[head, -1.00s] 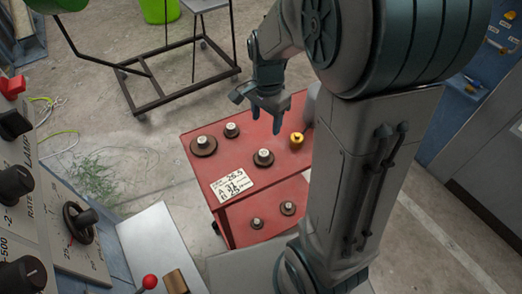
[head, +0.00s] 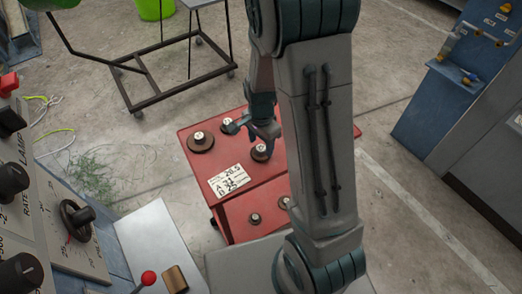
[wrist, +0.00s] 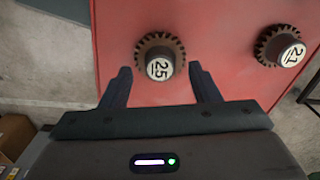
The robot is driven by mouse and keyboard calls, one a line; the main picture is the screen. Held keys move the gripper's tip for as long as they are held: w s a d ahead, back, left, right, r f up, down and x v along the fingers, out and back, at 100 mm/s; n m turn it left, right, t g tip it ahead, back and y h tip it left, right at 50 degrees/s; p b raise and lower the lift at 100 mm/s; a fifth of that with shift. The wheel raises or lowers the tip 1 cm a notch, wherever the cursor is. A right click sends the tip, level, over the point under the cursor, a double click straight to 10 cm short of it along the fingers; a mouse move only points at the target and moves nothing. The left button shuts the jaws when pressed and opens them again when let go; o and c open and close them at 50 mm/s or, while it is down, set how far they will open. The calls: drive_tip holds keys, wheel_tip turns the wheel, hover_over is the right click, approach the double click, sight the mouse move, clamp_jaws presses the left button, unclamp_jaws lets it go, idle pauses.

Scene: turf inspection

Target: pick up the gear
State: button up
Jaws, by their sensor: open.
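Several dark toothed gears with pale numbered hubs sit on the red cart top. In the wrist view, one gear marked 25 (wrist: 173,45) lies between and just beyond my fingertips. My gripper (wrist: 160,72) is open and empty, with one finger to each side of that gear. A second gear marked 21 (wrist: 266,47) is to the right, outside the fingers. In the head view my gripper (head: 262,136) is just above a gear (head: 260,153) near the middle of the cart top. A wider gear (head: 201,143) is at the left.
The red cart (head: 200,170) has a white label (head: 229,180) on top and a lower shelf with two more gears (head: 255,218). A dark wheeled frame (head: 180,95) stands behind. A control panel (head: 60,215) is at the left. My arm hides the cart's right side.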

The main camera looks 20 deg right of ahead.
drive_tip(key=shift+f, duration=1.1)
drive_tip(key=c, duration=1.1)
drive_tip(key=shift+r, duration=0.15)
